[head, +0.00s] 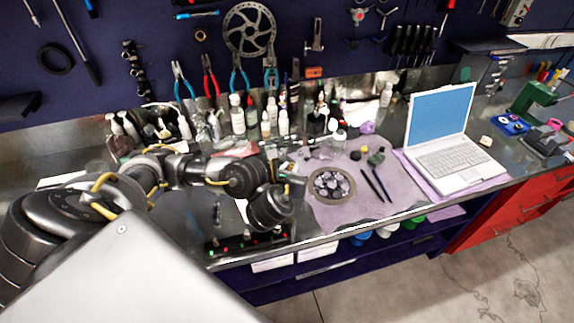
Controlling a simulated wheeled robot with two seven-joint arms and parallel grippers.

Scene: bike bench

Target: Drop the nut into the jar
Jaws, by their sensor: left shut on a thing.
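My left gripper (293,179) is over the front of the bench, just left of the round dish on the cloth. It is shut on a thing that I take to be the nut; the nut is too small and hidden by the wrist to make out. A small clear container (338,140), which may be the jar, stands on the bench behind the dish, beyond and to the right of the gripper. My right gripper is not in view.
A round dish of metal parts (331,172) and dark tools (376,184) lie on a pink cloth (335,219). Several bottles (238,118) stand along the back. An open laptop (450,150) is to the right. A dark tray (245,245) is at the front edge.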

